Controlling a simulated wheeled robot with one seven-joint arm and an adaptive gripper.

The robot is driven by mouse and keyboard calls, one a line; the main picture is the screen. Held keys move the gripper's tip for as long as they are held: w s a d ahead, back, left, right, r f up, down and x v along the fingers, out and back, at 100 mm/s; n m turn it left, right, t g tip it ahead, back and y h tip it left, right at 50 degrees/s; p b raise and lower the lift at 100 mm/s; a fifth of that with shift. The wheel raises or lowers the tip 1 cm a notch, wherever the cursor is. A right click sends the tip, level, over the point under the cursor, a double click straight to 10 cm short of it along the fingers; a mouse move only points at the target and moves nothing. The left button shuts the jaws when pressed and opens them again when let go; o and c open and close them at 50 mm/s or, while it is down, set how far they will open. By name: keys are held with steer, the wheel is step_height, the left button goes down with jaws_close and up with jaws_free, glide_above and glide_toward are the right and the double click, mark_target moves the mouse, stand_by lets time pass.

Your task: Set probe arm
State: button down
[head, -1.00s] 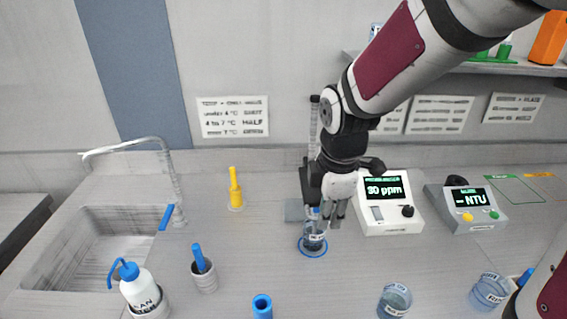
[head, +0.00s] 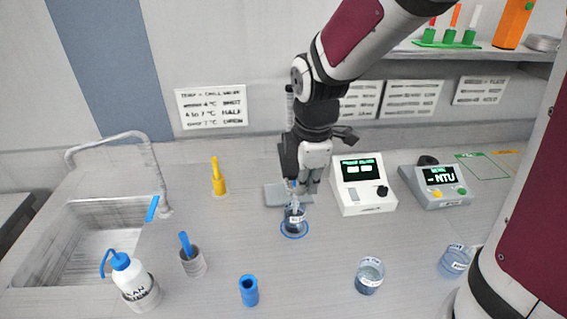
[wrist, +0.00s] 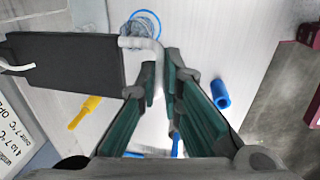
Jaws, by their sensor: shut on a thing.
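The probe stand has a grey base plate (head: 273,197) on the bench, left of the white meter (head: 346,202). Its upright post shows above, partly hidden by my arm. My gripper (head: 303,186) is beside the post, pointing down, and shut on the pale probe arm. The wrist view shows a white bent piece, the probe arm (wrist: 144,45), reaching between my fingertips (wrist: 160,75). A small beaker (head: 295,218) stands on a blue ring (head: 294,235) just below my gripper. The probe's tip appears at or in this beaker; its depth is unclear.
An NTU meter (head: 432,197) stands at right. Two beakers (head: 369,278) (head: 455,262) stand at front right. A blue tube (head: 248,291), a wash bottle (head: 130,275), a cup with a blue item (head: 193,264) and a yellow bottle (head: 218,182) are on the bench. The sink (head: 66,225) is at left.

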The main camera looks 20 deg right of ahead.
step_height(320, 180, up, 6)
steer(key=p, duration=0.3)
steer(key=c, duration=1.7)
jaws_free()
steer(key=shift+f, duration=0.1)
steer(key=r, duration=0.4)
steer(key=s+r, duration=0.1)
steer(key=r, duration=0.3)
steer(key=s+r, duration=0.1)
steer(key=r, duration=0.2)
steer(key=shift+a+r, duration=0.2)
steer(key=shift+r, duration=0.2)
steer(key=s+m+t, duration=0.1)
steer(key=s+m, duration=0.4)
steer(key=s+f+m+t+b, duration=0.1)
steer(key=s+m, duration=0.4)
steer(key=s, duration=0.1)
steer(key=s+f+m+t, duration=0.1)
steer(key=s+m, duration=0.4)
steer(key=m, duration=0.1)
steer(key=shift+s+a+f+t, duration=0.1)
steer(key=shift+s+t, duration=0.05)
steer(key=shift+t, duration=0.15)
